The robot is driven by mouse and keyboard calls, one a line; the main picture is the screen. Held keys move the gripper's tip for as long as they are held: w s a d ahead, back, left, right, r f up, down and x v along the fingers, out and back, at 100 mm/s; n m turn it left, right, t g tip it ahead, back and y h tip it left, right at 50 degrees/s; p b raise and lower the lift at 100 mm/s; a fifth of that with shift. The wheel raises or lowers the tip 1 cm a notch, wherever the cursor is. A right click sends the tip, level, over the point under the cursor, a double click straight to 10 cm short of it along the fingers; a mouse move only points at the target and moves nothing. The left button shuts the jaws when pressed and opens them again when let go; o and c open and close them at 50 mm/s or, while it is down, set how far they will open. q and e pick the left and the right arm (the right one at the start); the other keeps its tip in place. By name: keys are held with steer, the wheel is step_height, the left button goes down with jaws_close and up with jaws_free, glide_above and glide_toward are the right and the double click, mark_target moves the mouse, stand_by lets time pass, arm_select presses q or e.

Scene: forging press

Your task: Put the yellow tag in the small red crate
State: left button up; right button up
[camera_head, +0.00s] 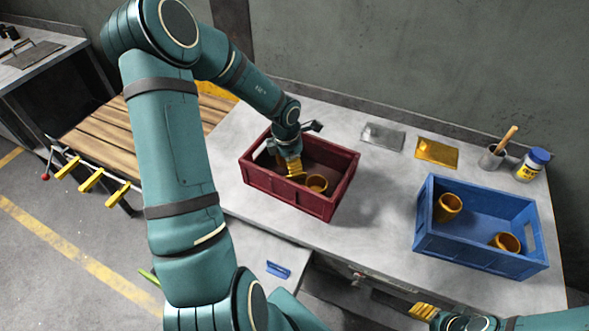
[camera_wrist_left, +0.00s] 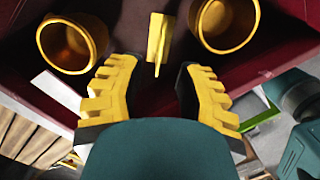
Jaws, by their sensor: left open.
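The small red crate (camera_head: 285,192) stands on the grey bench in the head view. My left gripper (camera_head: 294,168) reaches down into it with yellow fingers. In the left wrist view my left gripper (camera_wrist_left: 156,90) is open, its fingers apart. The yellow tag (camera_wrist_left: 158,38) shows just beyond and between the fingertips, inside the crate; I cannot tell whether it touches the crate floor. In the head view I cannot make the tag out beside the gripper. My right gripper (camera_head: 424,311) is low at the bottom right, away from the crate; its opening is unclear.
One yellow cup (camera_head: 317,184) shows in the red crate; the wrist view has cups left (camera_wrist_left: 72,44) and right (camera_wrist_left: 226,22) of the tag. A blue crate (camera_head: 470,245) with two yellow cups stands right. A blue tag-like piece (camera_head: 278,269) lies on the lower surface.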

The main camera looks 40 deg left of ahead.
arm_select(q)
steer(key=r, duration=0.1)
steer(key=r+p, duration=0.1)
steer(key=r, duration=0.2)
steer(key=shift+s+a+r, duration=0.15)
steer(key=shift+s+r, duration=0.1)
steer(key=shift+r, duration=0.15)
